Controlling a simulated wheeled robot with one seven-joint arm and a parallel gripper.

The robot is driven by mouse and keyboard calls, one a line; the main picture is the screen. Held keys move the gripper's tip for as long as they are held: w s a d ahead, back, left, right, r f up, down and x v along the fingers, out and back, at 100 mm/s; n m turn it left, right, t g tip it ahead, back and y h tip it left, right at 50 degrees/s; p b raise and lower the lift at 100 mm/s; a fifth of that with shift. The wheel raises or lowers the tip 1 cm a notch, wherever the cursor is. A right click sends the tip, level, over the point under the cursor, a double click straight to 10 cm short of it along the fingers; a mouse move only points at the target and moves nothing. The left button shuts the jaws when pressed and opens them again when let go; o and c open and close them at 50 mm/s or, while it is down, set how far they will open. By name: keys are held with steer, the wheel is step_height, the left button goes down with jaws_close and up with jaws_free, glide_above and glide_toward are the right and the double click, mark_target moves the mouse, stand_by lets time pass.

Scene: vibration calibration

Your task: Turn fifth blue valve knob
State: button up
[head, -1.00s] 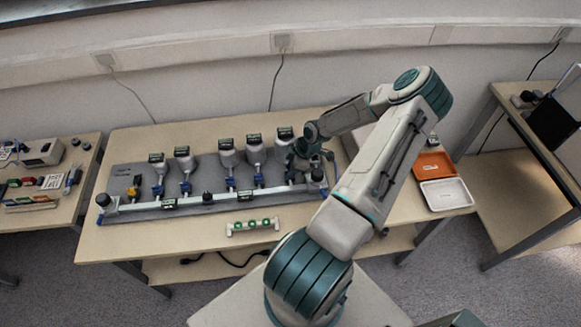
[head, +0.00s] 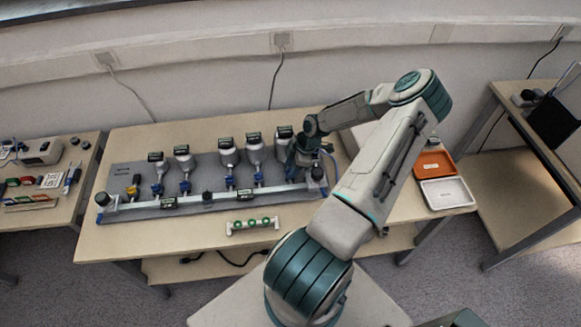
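A grey panel (head: 130,177) on the table carries a pipe with several upright gauges. Blue valve knobs sit below the gauges: one at the left (head: 158,189), one beside it (head: 185,187), one in the middle (head: 230,183) and one right of that (head: 258,178). A yellow valve (head: 134,187) is at the far left. The rightmost gauge (head: 284,133) stands just left of my gripper (head: 297,172). My gripper points down at the pipe's right part and hides the knob below that gauge. Its fingers are too small and dark to read, and contact cannot be told.
A small rack with green round pieces (head: 252,225) lies in front of the panel. An orange tray (head: 434,163) and a white tray (head: 446,192) are at the table's right end. A black cylinder (head: 316,175) stands close right of my gripper.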

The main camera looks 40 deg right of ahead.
stand_by(0.3)
steer(key=b+v, duration=0.2)
steer(key=v, duration=1.1)
steer(key=shift+r+b, duration=0.3)
steer(key=shift+r, duration=0.05)
steer(key=shift+s+d, duration=0.1)
